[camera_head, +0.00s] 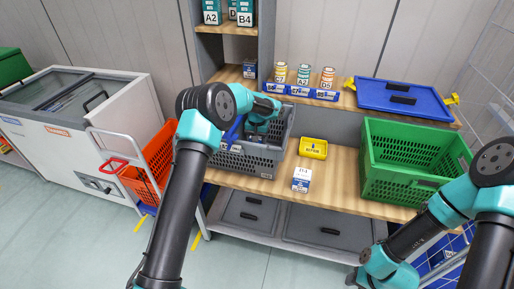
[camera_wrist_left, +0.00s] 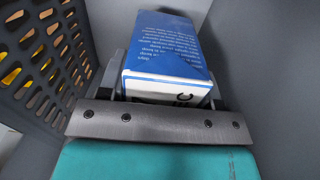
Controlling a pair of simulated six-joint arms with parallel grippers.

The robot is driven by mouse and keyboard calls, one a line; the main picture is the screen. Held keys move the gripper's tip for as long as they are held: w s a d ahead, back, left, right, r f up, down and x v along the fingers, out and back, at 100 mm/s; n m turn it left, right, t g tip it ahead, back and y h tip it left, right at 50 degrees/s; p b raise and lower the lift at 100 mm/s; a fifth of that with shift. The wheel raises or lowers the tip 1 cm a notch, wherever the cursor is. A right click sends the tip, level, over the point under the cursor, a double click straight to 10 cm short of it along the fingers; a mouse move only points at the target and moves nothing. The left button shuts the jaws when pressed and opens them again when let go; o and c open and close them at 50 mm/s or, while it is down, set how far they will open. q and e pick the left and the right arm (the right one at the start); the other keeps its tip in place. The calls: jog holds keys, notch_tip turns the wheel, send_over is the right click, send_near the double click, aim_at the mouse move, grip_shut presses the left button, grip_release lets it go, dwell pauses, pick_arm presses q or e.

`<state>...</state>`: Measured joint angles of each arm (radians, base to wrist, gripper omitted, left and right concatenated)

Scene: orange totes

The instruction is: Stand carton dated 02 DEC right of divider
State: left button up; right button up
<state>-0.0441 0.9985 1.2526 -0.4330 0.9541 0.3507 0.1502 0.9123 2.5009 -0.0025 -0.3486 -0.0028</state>
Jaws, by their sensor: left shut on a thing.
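My left gripper (camera_head: 256,128) reaches down into the grey crate (camera_head: 243,164) on the bench. In the left wrist view the left gripper (camera_wrist_left: 165,90) is shut on a blue and white carton (camera_wrist_left: 167,50), with a finger on either side of it. Small print covers its blue face; no date can be read. A perforated crate wall is at left and a plain grey surface at right; I cannot tell whether that is the divider. My right arm is at the lower right; its gripper end (camera_head: 354,279) is partly visible, its jaws unclear.
A green crate (camera_head: 405,192) is farther right. Several cans stand behind, beside a blue lid (camera_head: 402,97).

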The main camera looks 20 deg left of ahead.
pick_arm(q)
jog(key=shift+f, duration=0.35)
jog(key=shift+f, duration=2.05)
jog(key=shift+f, duration=0.15)
jog(key=o, duration=1.1)
jog(key=shift+r, duration=3.85)
